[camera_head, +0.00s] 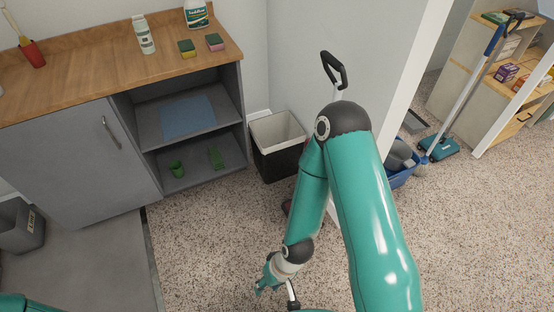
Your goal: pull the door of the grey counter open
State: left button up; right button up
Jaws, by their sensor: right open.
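The grey counter (22,125) stands at the left with a wooden top (95,62). Its flat grey door (75,168) is shut, with an upright metal handle (111,132) near its right edge. Right of the door are open shelves. My right arm folds down at the middle of the view. My right gripper (277,286) is low over the speckled floor, right of the counter and well apart from the handle. It is open and holds nothing that I can see; its fingers are small and partly hidden. Only a bit of my left arm shows at the bottom left; its gripper is out of view.
A black bin (279,160) stands right of the counter. A grey mat (90,262) lies before the door, with a small dark bin (18,226) at its left. A white wall edge, blue bucket (402,178) and mop are at right. Speckled floor before the shelves is clear.

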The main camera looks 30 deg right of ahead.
aim_at(78, 164)
jog(key=u, duration=0.1)
jog(key=i, duration=1)
jog(key=z, duration=0.1)
